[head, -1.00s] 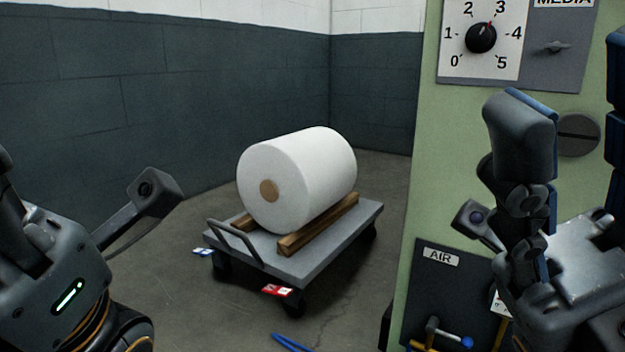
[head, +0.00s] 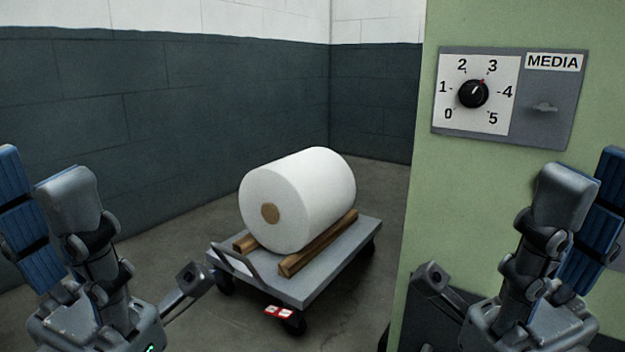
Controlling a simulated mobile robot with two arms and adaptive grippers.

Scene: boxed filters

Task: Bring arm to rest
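My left gripper (head: 128,238) is at the lower left of the head view, in front of the dark wall. Its grey fingers are spread, and nothing shows between them. My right gripper (head: 497,238) is at the lower right, in front of the green panel, with its fingers spread in the same way. It also looks empty. Both grippers stand with their fingers pointing up, at about the same height in the picture, and each shows blue segments on its outer side. The rest of both arms is below the frame.
A white roll (head: 298,200) lies on two wooden beams (head: 318,245) on a grey cart (head: 335,263) in the middle. The green panel (head: 415,190) carries a dial (head: 473,93) beside a MEDIA label (head: 554,62). Floor shows around the cart.

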